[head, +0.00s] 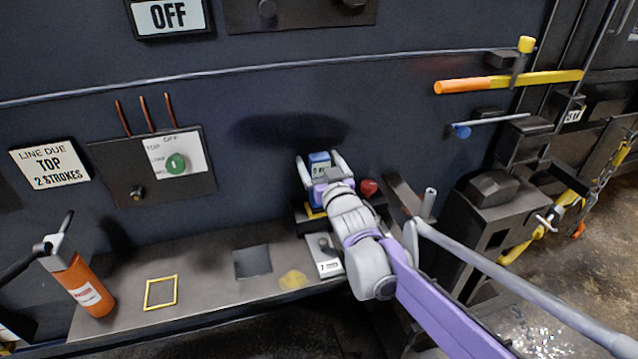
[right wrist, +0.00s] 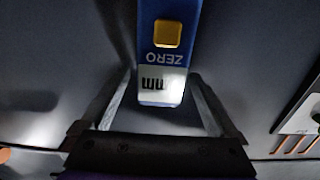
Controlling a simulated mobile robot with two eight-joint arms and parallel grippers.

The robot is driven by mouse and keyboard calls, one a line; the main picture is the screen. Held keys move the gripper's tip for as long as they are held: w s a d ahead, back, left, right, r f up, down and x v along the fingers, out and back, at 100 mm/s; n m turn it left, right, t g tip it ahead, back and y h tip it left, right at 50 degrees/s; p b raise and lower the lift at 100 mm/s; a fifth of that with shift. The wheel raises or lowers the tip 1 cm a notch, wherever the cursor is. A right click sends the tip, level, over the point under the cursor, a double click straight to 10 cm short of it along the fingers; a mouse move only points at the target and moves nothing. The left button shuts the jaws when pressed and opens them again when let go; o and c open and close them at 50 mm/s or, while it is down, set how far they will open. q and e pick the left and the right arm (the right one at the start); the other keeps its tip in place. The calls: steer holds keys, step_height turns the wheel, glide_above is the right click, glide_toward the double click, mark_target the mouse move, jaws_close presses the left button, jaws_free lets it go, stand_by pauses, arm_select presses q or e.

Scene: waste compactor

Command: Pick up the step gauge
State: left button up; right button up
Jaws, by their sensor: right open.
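A blue gauge (head: 319,159) marked "ZERO" and "mm", which I take for the step gauge, is at the back of the bench by the dark wall. In the right wrist view the gauge (right wrist: 164,60) shows a yellow button and a white end. My right gripper (head: 318,163) is open, with one finger on each side of the gauge. In the right wrist view, gaps show between the gauge and both fingers of my right gripper (right wrist: 158,98). My own wrist hides the gauge's lower part in the head view. My left gripper is out of view.
A red knob (head: 368,187) is close to the right of my gripper. A white-labelled block (head: 327,267) lies below my wrist on the bench (head: 210,290). A grey bar (head: 520,285) crosses at right. An orange bottle (head: 82,284) stands at the bench's left end.

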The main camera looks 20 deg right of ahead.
jaws_close()
stand_by(0.5)
